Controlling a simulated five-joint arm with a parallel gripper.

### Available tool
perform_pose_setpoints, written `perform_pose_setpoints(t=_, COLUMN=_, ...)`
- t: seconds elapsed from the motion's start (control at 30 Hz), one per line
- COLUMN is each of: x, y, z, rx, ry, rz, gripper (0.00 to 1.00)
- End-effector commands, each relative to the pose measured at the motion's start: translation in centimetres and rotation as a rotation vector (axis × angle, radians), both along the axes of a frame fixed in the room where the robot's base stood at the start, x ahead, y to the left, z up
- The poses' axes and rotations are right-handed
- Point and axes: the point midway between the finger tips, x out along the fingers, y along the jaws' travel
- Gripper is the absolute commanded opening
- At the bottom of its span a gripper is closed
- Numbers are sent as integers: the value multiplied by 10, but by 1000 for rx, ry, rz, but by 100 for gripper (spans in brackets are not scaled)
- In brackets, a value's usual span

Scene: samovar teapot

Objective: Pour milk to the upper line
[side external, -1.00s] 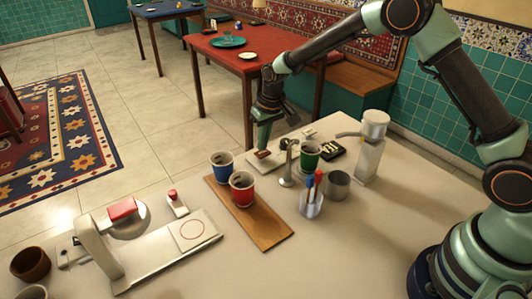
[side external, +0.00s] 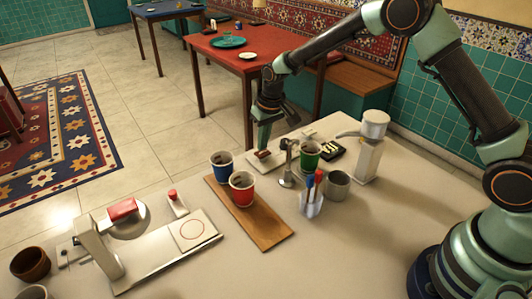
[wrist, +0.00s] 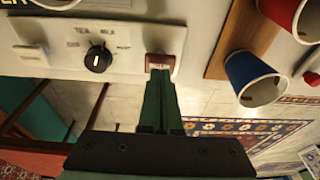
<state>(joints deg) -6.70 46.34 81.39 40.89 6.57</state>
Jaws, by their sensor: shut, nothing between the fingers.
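My gripper (side external: 261,147) is shut and empty. Its fingertips (wrist: 160,77) are at a red-brown button (wrist: 165,50) on a pale control panel (wrist: 60,62); I cannot tell how far the button is pressed. A black knob (wrist: 98,59) beside it has TEA and MILK labels; its setting is unclear. In the side view, a green cup (side external: 309,154) stands beside a slim metal spout post (side external: 287,168). A blue cup (side external: 221,163) and a red cup (side external: 242,190) stand on a wooden board (side external: 265,228). Liquid levels and lines cannot be made out.
A pale dispenser (side external: 370,150) stands behind a metal cup (side external: 338,186) and a holder with pens (side external: 311,204). The right tabletop is clear.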

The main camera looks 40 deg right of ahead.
Motion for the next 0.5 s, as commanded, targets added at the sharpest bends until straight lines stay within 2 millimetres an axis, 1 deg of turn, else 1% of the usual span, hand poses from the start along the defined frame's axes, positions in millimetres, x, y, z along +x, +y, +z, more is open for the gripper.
perform_pose_setpoints(t=0.5, x=0, y=0, z=-14, rx=0, ry=0, rz=0, gripper=0)
